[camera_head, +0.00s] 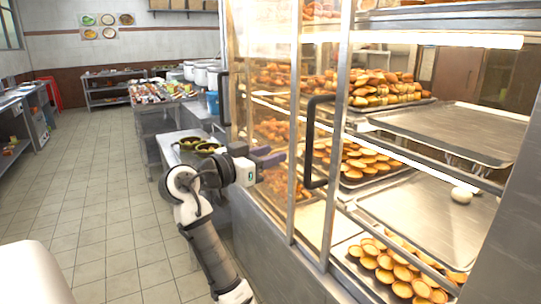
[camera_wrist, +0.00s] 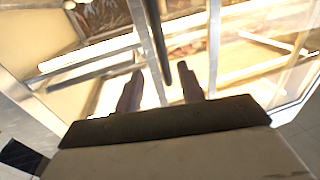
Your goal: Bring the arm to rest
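My gripper (camera_head: 277,155) is at the left of the glass front of the pastry display cabinet (camera_head: 262,232), pointing right toward a black door handle (camera_head: 311,142). In the wrist view the two fingers of my gripper (camera_wrist: 160,88) stand apart, with nothing clasped between them. A dark bar (camera_wrist: 158,45), likely a handle, runs down from the top toward the gap between the fingers. I cannot tell whether it touches them. My arm is bent and stretched out in front of the cabinet.
Pots (camera_head: 205,72) and a counter with green bowls (camera_head: 190,142) stand behind my arm. The tiled floor (camera_head: 95,190) to the left is clear.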

